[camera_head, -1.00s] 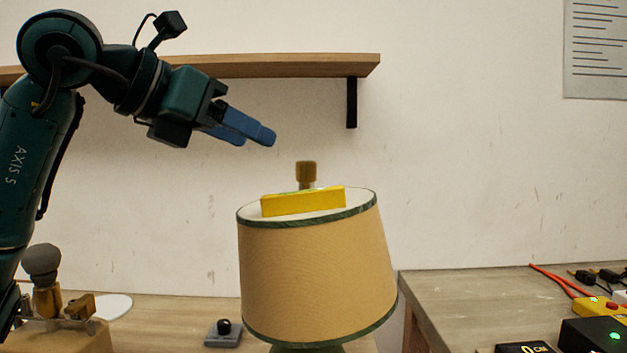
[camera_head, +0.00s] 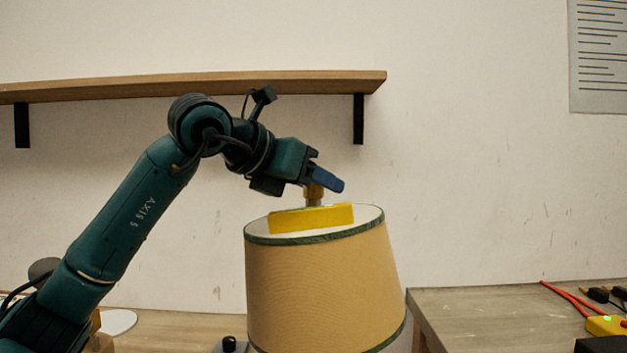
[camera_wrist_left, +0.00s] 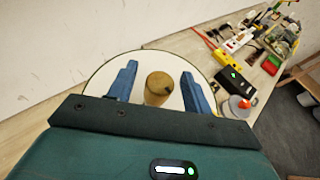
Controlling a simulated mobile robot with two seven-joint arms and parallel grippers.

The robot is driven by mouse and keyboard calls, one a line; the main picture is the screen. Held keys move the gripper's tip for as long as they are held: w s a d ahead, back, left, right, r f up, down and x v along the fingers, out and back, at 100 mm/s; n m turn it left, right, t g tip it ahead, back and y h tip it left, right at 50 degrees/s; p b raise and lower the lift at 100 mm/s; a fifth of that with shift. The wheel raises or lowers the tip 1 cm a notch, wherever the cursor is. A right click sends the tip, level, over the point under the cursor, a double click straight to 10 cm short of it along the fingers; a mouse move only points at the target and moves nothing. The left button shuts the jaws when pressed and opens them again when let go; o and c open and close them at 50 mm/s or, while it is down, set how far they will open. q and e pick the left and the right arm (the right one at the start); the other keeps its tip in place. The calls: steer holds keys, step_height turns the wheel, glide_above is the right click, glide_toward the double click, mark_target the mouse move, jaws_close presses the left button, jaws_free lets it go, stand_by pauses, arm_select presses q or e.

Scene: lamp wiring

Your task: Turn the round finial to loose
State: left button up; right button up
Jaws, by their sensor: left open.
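The brass-brown round finial (camera_head: 313,192) stands upright above the top of the tan lampshade (camera_head: 320,285), which has a dark green trim. My left gripper (camera_head: 325,186) is at the finial's height with its blue fingers over it. In the left wrist view the finial (camera_wrist_left: 158,88) sits between the two open fingers (camera_wrist_left: 158,85), with a gap on each side. A yellow block (camera_head: 311,218) lies at the lampshade's top opening, in front of the finial. My right gripper is not in view.
A wooden shelf (camera_head: 200,85) runs along the wall behind my left arm. A grey side bench (camera_head: 500,315) at right holds red cables and a yellow device (camera_head: 606,325). In the left wrist view a power strip (camera_wrist_left: 238,41) and other items lie on the bench.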

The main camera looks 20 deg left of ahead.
arm_select(q)
steer(key=shift+c, duration=0.2)
steer(key=c, duration=0.9)
steer(key=shift+c, duration=0.2)
